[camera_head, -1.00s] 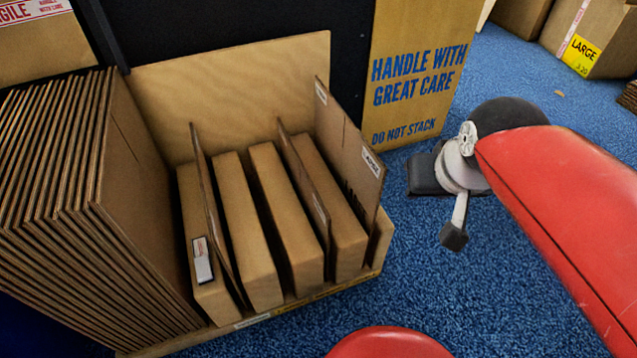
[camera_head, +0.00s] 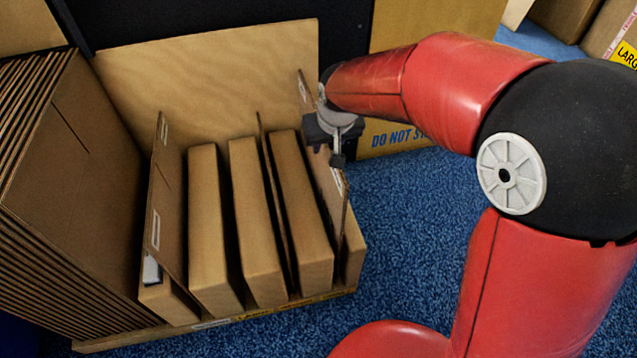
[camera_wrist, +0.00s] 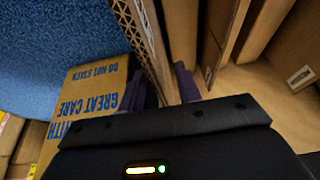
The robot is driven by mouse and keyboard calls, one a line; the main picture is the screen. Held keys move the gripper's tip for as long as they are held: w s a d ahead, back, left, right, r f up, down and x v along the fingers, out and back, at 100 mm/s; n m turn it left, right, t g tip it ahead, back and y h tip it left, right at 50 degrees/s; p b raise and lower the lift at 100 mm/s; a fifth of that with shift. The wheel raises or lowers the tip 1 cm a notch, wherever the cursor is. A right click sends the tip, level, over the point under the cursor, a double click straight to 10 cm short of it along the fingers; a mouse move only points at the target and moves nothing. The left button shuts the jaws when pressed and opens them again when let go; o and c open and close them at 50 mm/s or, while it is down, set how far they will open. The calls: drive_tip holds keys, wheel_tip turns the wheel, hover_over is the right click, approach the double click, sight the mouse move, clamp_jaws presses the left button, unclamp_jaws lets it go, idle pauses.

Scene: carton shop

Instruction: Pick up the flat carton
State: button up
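Thin flat cartons stand upright in a wooden rack (camera_head: 215,65). The rightmost flat carton (camera_head: 341,190) has a white label and is partly hidden by my gripper (camera_head: 335,132), which is at its upper edge. In the wrist view my gripper (camera_wrist: 160,88) is open, with dark fingers apart. The edge of this flat carton (camera_wrist: 150,45) runs between them; contact cannot be told. Another flat carton (camera_head: 165,200) leans at the left of the rack. A third flat carton (camera_head: 275,190) stands in the middle.
Thick brown blocks (camera_head: 215,230) separate the slots. A stack of flattened cardboard (camera_head: 85,180) stands left of the rack. A "Handle with great care" board (camera_wrist: 85,105) is just behind my gripper.

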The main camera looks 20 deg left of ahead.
drive_tip(key=x, duration=0.3)
drive_tip(key=shift+w+f, duration=0.15)
drive_tip(key=shift+f, duration=0.05)
clamp_jaws()
